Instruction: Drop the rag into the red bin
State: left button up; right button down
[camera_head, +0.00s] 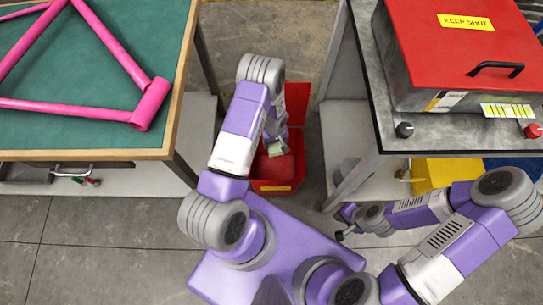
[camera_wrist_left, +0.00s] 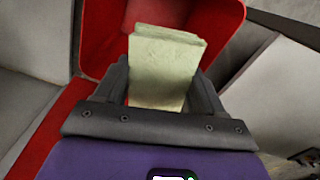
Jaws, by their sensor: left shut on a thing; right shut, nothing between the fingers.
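The red bin (camera_head: 277,176) stands on the floor between the two benches, with its lid (camera_head: 297,102) raised at the back. In the left wrist view its red wall (camera_wrist_left: 232,18) surrounds the view of the rag. My left gripper (camera_head: 275,146) is over the bin's opening, shut on the pale, folded rag (camera_head: 276,150). The rag also shows in the left wrist view (camera_wrist_left: 163,70), between the two fingers. My right gripper (camera_head: 342,226) is shut and empty, low beside the right bench. I cannot tell how far the rag is above the bin's bottom.
A green-topped bench (camera_head: 90,118) with a pink frame (camera_head: 70,107) is at the left. A grey bench (camera_head: 385,110) with a red-lidded box (camera_head: 465,45) is at the right. A yellow container (camera_head: 440,172) sits beneath it. Floor behind the bin is clear.

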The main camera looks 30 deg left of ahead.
pick_arm(q)
jog(key=shift+w+a+f, duration=0.1)
jog(key=shift+f, duration=0.45)
notch_tip(320, 180, down, 6)
jog(key=b, duration=0.4)
jog(key=shift+r, duration=0.2)
jog(key=o, duration=1.3)
jog(key=shift+r, duration=0.1)
notch_tip(320, 180, up, 8)
jog(key=p, duration=0.2)
jog(key=shift+f+p, duration=0.25)
jog(key=shift+p, duration=0.1)
